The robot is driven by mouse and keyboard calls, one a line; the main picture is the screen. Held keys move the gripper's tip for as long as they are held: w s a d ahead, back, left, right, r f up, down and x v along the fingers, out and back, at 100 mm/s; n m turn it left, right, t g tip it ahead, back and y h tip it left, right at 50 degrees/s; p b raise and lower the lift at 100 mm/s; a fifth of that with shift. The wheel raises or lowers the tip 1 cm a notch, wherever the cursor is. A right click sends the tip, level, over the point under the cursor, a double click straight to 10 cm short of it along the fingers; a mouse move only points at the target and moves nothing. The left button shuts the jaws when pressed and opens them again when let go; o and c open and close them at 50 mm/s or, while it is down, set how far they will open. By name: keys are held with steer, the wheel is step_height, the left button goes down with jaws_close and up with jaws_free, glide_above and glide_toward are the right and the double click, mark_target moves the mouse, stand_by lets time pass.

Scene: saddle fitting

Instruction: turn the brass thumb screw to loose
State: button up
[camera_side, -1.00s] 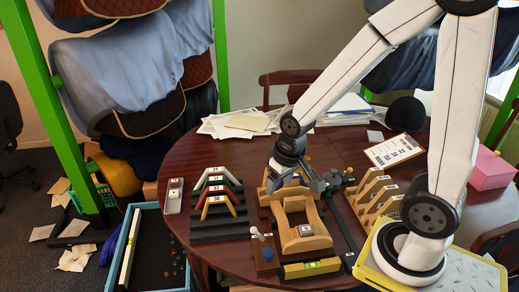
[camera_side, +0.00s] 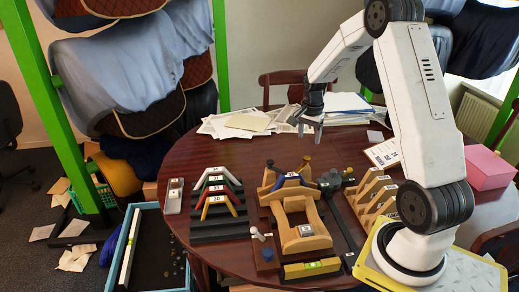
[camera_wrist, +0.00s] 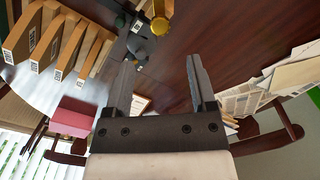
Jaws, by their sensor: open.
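My gripper (camera_side: 310,132) is open and empty, raised above the table behind the wooden fixture. In the wrist view its two fingers (camera_wrist: 160,65) stand apart with nothing between them. A brass-coloured round knob (camera_wrist: 160,25) shows beyond the fingertips in the wrist view, clear of them. In the side view small brass-coloured knobs show behind the fixture (camera_side: 307,158) and at the dark clamp (camera_side: 349,170). I cannot tell from its look how tight the screw is.
A yellow level (camera_side: 312,268) lies in front. Papers (camera_side: 235,128) cover the table's back; bare tabletop lies between them and the fixture.

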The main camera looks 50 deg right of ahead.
mark_target(307, 157)
steer(key=shift+f, duration=3.9)
jaws_close()
